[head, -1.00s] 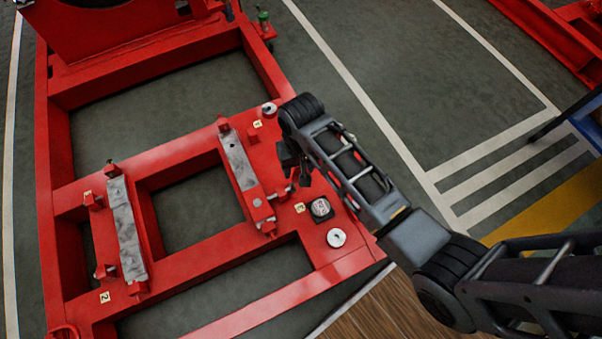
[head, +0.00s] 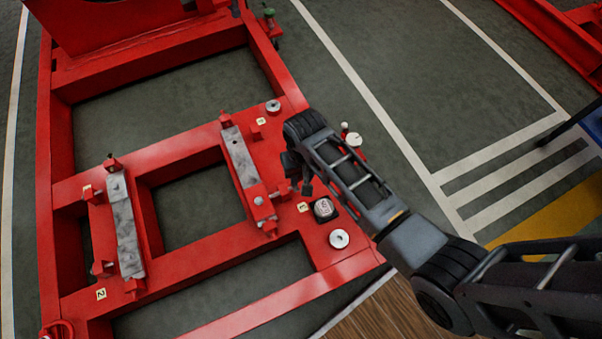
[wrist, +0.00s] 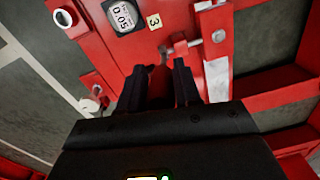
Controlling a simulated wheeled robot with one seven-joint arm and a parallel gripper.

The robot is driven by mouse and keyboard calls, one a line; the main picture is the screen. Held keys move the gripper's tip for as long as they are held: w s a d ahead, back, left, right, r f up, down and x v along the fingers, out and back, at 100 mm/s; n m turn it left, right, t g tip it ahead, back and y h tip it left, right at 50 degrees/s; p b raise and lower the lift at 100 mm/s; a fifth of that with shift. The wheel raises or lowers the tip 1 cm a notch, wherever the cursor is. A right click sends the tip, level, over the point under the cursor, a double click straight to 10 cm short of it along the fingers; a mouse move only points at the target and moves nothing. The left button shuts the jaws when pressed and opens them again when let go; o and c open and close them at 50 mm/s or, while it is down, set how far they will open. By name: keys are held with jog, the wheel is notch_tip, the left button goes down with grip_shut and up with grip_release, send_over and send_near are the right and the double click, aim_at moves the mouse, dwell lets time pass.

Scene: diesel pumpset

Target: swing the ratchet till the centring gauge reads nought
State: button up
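The centring gauge (head: 323,209) is a small dark box with a pale face on the red frame; in the wrist view its face (wrist: 122,15) reads about 0.05. My gripper (head: 299,181) is just above it in the head picture, beside the clamp screw. In the wrist view my gripper's two dark fingers (wrist: 159,82) stand apart. A dark reddish bar, seemingly the ratchet handle (wrist: 161,80), lies between them. Its grey head (wrist: 166,52) meets the screw (wrist: 191,44). Whether the fingers press on the bar is hidden.
The red frame (head: 190,258) carries two grey pads (head: 241,160) (head: 124,228) with screws. A tag marked 3 (wrist: 154,21) is beside the gauge. Washer-like discs (head: 340,239) (head: 273,106) sit on the frame. Open floor (head: 430,80) lies to the right.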

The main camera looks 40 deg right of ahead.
grip_shut()
jog(key=shift+w+r, duration=0.15)
jog(key=shift+w, duration=0.15)
jog(key=shift+w+d+g+p, duration=0.15)
jog(key=shift+w+g+p, duration=0.35)
jog(key=shift+o, duration=2.1)
grip_release()
